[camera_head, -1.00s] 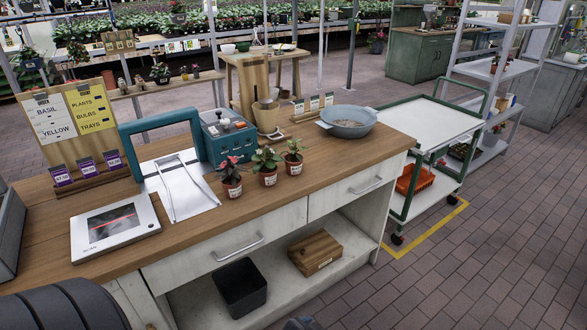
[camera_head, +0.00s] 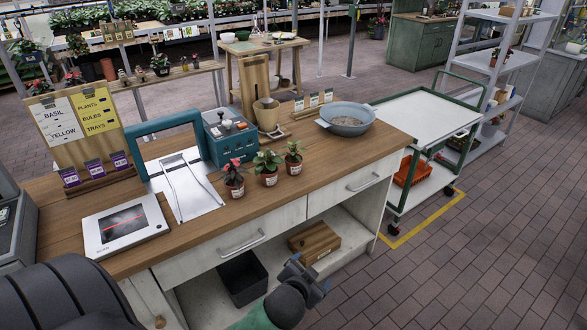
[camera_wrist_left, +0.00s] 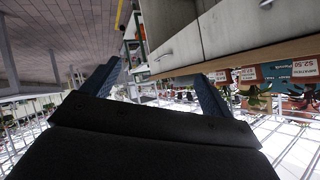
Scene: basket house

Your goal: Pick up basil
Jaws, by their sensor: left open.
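Three small potted plants stand in a row on the wooden counter: one with red leaves (camera_head: 233,177), a green one in the middle (camera_head: 268,167) and a green one at the right (camera_head: 293,157). Their labels are too small to read in the head view, so I cannot tell which is basil. Pots with price labels (camera_wrist_left: 305,67) also show at the right of the tilted left wrist view. My left gripper (camera_head: 308,276) is open and empty, in front of the counter and below its top, apart from the plants. Its fingers show in the wrist view (camera_wrist_left: 157,85). My right gripper is out of view.
A board reads BASIL and YELLOW (camera_head: 60,120). A wooden box (camera_head: 314,241) and dark bin (camera_head: 243,278) sit on the lower shelf.

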